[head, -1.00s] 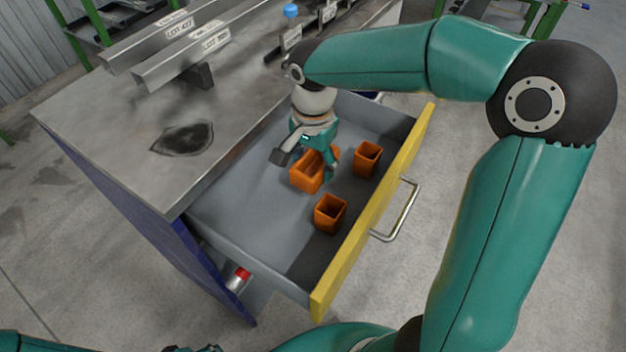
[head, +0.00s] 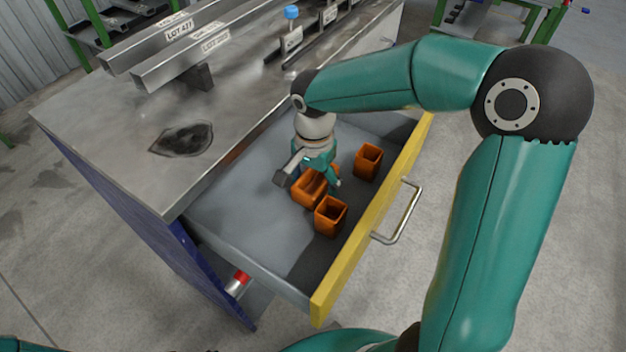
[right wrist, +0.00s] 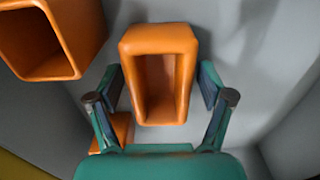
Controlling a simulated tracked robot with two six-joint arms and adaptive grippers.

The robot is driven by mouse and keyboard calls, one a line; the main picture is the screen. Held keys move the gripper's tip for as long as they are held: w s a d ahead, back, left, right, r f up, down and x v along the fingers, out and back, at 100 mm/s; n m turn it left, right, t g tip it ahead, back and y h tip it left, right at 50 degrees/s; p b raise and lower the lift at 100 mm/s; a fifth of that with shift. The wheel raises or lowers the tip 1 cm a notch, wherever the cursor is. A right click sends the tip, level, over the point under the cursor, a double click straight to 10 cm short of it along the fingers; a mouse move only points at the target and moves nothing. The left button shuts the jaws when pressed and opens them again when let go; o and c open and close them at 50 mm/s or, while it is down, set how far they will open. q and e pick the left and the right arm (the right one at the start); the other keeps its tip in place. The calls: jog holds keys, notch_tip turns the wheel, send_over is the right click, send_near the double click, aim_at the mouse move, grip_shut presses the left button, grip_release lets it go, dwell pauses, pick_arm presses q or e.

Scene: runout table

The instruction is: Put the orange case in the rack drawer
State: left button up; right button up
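The drawer (head: 235,215) is pulled out, with several orange cases in it. One orange case (head: 308,190) sits directly below my right gripper (head: 310,180), partly hidden by it. The right wrist view shows this case (right wrist: 160,40), mouth towards the camera, between the two fingers of my right gripper (right wrist: 160,85). Narrow gaps seem to show on both sides, so the fingers look open around it. A second case (head: 330,216) stands close by, towards the drawer's front. My left gripper is not clearly visible in the head view.
Another orange case (head: 368,162) stands right of the gripper near the yellow drawer front (head: 350,270). In the right wrist view, a case (right wrist: 80,35) fills the upper left. Above the drawer is a grey tabletop (head: 100,130) with labelled metal bars (head: 180,55).

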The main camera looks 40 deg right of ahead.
jog(key=shift+r, duration=0.1)
jog(key=shift+r, duration=0.2)
notch_tip(320, 180, up, 12)
jog(key=p, duration=0.2)
jog(key=shift+f+p, duration=0.15)
jog(key=shift+p, duration=0.15)
dwell(0.3)
